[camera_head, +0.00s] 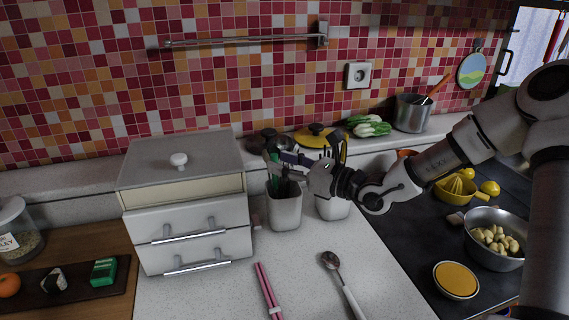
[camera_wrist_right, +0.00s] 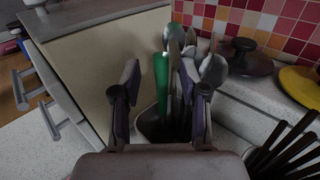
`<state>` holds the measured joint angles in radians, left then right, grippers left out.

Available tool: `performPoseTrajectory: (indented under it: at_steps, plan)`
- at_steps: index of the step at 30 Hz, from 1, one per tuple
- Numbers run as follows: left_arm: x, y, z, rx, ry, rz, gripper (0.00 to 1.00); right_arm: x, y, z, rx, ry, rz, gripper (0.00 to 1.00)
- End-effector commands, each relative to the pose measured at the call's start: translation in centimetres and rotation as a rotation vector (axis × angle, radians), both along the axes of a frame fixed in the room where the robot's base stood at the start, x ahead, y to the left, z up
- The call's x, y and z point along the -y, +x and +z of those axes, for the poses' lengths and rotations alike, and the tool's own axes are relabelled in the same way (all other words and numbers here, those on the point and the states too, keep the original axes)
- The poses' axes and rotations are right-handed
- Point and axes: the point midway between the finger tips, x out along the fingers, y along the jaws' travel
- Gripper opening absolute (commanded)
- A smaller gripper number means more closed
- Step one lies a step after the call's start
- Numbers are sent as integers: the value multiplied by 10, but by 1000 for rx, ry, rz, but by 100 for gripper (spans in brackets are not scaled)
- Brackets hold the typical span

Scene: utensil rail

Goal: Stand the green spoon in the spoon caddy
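The green spoon (camera_wrist_right: 161,82) stands near upright among metal spoons (camera_wrist_right: 212,70) in the left white caddy (camera_head: 286,212). Its lower end goes into the caddy's dark opening in the wrist view. My right gripper (camera_head: 284,166) is over this caddy. In the wrist view its two fingers (camera_wrist_right: 163,104) are spread apart on either side of the green spoon, with a gap to it, so it looks open. The gripper partly hides the utensil tops in the head view. My left gripper is not in view.
A second white caddy (camera_head: 332,208) with dark-handled utensils (camera_wrist_right: 285,150) stands close on the right. A drawer cabinet (camera_head: 190,205) stands close on the left. Pink chopsticks (camera_head: 266,288) and a white-handled metal spoon (camera_head: 344,286) lie on the front counter. A rail (camera_head: 240,41) hangs above.

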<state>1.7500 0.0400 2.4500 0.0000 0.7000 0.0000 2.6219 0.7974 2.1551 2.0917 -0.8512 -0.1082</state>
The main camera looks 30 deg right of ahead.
Motion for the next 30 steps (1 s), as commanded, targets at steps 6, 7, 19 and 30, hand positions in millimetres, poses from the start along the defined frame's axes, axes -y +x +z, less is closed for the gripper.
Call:
performPoseTrajectory:
  at_steps: [6,7,19,30]
  plan:
    - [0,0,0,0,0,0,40,0,0,4,1,0,0,44]
    - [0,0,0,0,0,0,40,0,0,6,2,-1,0,44]
    - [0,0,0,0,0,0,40,0,0,89,5,-2,0,44]
    - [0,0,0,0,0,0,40,0,0,100,0,0,0,44]
